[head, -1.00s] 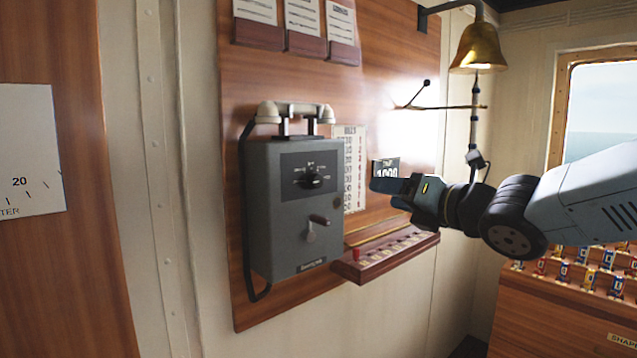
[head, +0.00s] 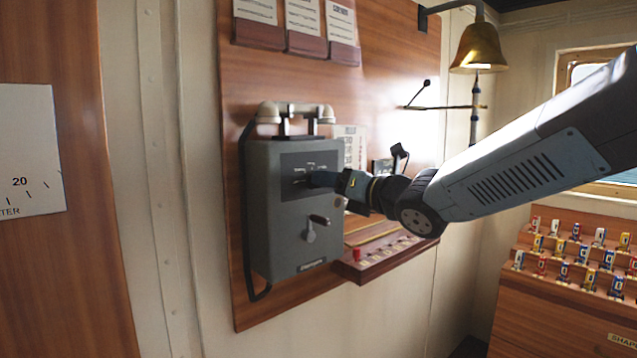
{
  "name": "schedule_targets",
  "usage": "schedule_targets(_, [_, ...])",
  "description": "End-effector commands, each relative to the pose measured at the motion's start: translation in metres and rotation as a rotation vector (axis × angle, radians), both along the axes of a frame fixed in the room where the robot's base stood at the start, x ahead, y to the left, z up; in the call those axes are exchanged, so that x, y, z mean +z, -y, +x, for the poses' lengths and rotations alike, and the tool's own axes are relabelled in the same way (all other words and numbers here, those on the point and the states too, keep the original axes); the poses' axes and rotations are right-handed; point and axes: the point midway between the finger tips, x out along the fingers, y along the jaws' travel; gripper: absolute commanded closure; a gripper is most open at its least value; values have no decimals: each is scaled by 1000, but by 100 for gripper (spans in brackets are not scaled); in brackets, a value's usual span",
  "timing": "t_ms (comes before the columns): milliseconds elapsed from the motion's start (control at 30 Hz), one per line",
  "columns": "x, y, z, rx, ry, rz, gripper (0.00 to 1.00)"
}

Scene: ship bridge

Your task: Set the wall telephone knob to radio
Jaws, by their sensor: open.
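The grey wall telephone (head: 285,242) hangs on a wooden panel, its handset (head: 297,112) resting on the cradle on top. A dark selector plate (head: 297,164) with small markings, too small to read, sits on its upper front. My gripper (head: 316,179) reaches in from the right, its fingertips at the plate where the knob is. The knob is mostly hidden by the fingers. I cannot tell whether they touch it or which label it points at. A small crank (head: 313,230) is below, clear of my gripper.
A narrow wooden shelf (head: 385,257) projects right of the telephone, below my arm. A brass bell (head: 478,48) hangs at upper right. A rack of small coloured pieces (head: 570,285) stands at lower right.

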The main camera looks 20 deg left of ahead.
Motion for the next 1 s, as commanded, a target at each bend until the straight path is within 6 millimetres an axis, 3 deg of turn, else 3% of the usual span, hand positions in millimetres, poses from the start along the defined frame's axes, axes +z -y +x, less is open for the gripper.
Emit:
schedule_targets(233, [0, -22, 11, 0, 0, 0, 39])
schedule_targets(633, [0, -26, 13, 1, 0, 0, 39])
schedule_targets(1000, [0, -26, 13, 0, 0, -1, 75])
